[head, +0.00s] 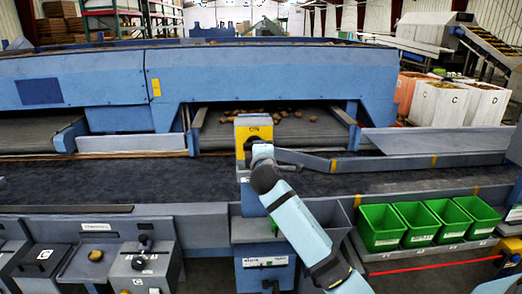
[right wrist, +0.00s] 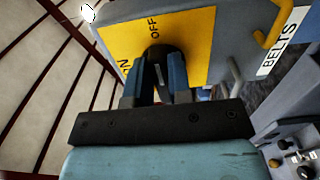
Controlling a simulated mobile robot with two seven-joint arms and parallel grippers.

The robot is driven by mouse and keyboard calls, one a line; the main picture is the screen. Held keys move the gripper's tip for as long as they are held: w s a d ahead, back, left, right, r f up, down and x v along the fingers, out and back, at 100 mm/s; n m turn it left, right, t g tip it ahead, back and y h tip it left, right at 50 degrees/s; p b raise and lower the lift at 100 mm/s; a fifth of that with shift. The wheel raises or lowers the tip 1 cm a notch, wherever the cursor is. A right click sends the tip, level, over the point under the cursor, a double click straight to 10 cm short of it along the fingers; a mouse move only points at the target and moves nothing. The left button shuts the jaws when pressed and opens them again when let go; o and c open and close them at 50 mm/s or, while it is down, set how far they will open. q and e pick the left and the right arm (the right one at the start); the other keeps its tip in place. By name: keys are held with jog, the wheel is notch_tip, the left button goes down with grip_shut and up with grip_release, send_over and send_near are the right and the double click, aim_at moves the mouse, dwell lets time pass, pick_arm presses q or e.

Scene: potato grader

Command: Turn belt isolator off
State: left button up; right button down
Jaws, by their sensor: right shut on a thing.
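The belt isolator is a grey box with a yellow plate (head: 254,124) on a post in the middle of the head view. In the right wrist view the yellow plate (right wrist: 190,40) carries the words ON and OFF, and a BELTS label (right wrist: 277,52) is on the box's side. A black rotary knob (right wrist: 157,55) sits on the plate. My right gripper (right wrist: 155,78) is shut on this knob, one finger on each side. A pale line shows on the knob, but I cannot tell its setting. My left gripper is not in view.
A dark conveyor belt (head: 400,178) runs behind the post, with potatoes (head: 285,113) on the machine beyond. Several green crates (head: 380,228) stand at the right. Control boxes (head: 145,268) with black knobs are at the lower left. A yellow hook (right wrist: 272,30) is near the BELTS label.

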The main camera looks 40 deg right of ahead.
dwell(0.4)
jog(key=c, duration=1)
grip_release()
jog(key=shift+c, duration=0.2)
jog(key=b+v, duration=0.1)
jog(key=v, duration=1.3)
jog(key=shift+d, duration=0.1)
